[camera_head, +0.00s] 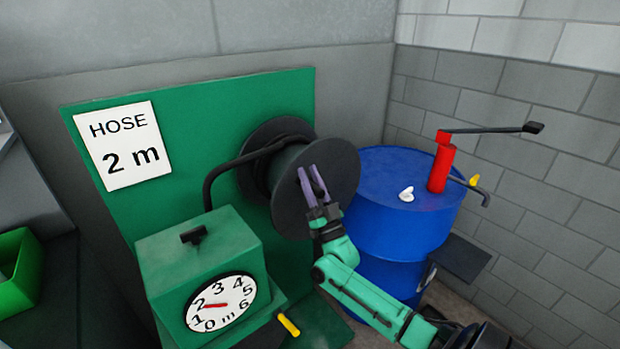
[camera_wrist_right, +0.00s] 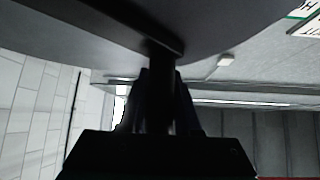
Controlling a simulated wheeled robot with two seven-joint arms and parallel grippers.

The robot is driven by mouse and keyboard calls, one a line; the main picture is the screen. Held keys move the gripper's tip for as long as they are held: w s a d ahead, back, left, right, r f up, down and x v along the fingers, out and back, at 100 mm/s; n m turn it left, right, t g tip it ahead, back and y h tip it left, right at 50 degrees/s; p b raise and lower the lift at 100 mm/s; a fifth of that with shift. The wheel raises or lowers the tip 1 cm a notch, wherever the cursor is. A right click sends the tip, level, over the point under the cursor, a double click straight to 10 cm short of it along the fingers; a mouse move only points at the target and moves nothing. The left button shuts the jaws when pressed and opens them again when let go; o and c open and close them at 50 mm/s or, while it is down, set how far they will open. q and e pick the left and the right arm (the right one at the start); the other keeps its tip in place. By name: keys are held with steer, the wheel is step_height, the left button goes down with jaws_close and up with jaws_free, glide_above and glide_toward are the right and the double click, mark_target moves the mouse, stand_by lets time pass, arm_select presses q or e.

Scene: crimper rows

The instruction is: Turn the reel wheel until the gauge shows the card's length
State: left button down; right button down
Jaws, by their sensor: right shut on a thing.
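The white card (camera_head: 123,145) on the green board reads "HOSE 2 m". The gauge (camera_head: 220,303) on the green box has numbers from 0 up to 6 and an "m". Its red needle lies nearly level and its long end points left, close to the 2; the exact reading is too small to tell. The dark reel wheel (camera_head: 335,178) stands at the board's right edge. My right gripper (camera_head: 312,186) is at the wheel's front face, shut on its dark handle post (camera_wrist_right: 161,85), which stands out from the wheel in the right wrist view. My left gripper is out of view.
A blue drum (camera_head: 420,225) with a red pump (camera_head: 441,165) and its lever stands right of the wheel. A black hose (camera_head: 222,170) runs from the wheel to the green box (camera_head: 200,245). A yellow handle (camera_head: 289,325) is beside the box. A green bin (camera_head: 20,270) is at far left.

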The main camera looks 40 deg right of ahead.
mark_target(323, 143)
steer(key=m+h+p, duration=0.1)
steer(key=m, duration=0.1)
steer(key=d+r+m+g+h+p, duration=0.1)
steer(key=h, duration=0.1)
steer(key=d+r+m+h+p, duration=0.1)
steer(key=m+h+p, duration=0.1)
steer(key=shift+d+r+m+g, duration=0.2)
steer(key=shift+m+g, duration=0.1)
steer(key=shift+g, duration=0.1)
steer(key=shift+s+d+f+m+h+b, duration=0.15)
steer(key=shift+d+m+h+b, duration=0.15)
steer(key=shift+d+b, duration=0.75)
steer(key=shift+d, duration=0.45)
steer(key=c, duration=0.7)
jaws_free()
steer(key=shift+o, duration=0.5)
steer(key=shift+d+p, duration=0.3)
steer(key=shift+a, duration=0.1)
